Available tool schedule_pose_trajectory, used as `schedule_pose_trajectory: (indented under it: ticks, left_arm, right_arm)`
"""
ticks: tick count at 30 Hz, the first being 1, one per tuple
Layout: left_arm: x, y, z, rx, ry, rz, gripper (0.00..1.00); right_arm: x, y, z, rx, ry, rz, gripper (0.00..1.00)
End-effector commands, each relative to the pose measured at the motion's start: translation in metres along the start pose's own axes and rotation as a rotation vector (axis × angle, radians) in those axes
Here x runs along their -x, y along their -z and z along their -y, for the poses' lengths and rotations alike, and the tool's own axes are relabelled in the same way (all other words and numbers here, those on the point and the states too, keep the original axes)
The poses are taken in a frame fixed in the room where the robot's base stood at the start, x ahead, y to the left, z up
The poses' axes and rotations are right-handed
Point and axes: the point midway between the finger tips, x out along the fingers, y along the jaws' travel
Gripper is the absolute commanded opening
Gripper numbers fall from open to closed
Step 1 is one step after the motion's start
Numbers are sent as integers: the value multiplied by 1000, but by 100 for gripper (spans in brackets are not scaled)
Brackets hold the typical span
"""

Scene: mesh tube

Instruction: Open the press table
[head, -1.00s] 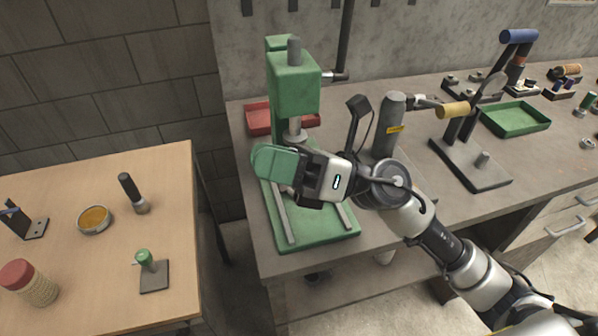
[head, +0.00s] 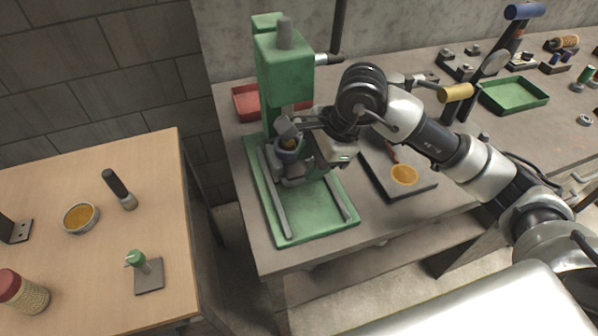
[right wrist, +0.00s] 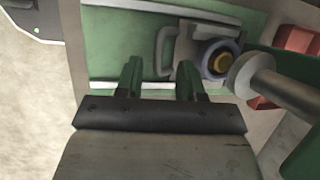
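The green press (head: 285,85) stands on the grey bench, with a green base and two grey rails (head: 275,205). Its grey sliding table (right wrist: 190,45) sits under the ram, carrying a blue-grey ring with an orange centre (right wrist: 219,62); the ring also shows in the head view (head: 289,149). A grey loop handle (right wrist: 163,50) sticks out from the table's front. My right gripper (right wrist: 159,75) is open beside the table, its fingers spread and the handle just beyond, between their tips in the picture; contact cannot be told. In the head view my wrist partly hides the table. My left gripper is out of view.
The ram (right wrist: 270,85) is close to the ring. A red tray (head: 247,103) lies behind the press. A dark plate with an orange disc (head: 404,174) lies to the right. The front of the green base (head: 315,218) is clear.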

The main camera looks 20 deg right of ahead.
Motion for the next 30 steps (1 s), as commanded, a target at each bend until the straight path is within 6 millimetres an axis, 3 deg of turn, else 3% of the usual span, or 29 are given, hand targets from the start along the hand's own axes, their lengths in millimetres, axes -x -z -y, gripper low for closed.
schedule_pose_trajectory:
  ticks: [3, 9, 20, 28, 30]
  left_arm:
    - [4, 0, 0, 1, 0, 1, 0]
    - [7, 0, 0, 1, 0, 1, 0]
    - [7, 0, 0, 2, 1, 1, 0]
    - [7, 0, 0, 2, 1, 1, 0]
    - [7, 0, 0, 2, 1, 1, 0]
  right_arm:
    - [-22, -1, 0, -3, -4, 3, 38]
    - [-45, -1, 0, -2, -2, 3, 38]
    - [-52, -1, 0, -1, 0, 2, 38]
    - [-52, -1, 0, -1, 0, 2, 0]
    - [-52, -1, 0, -1, 0, 2, 0]
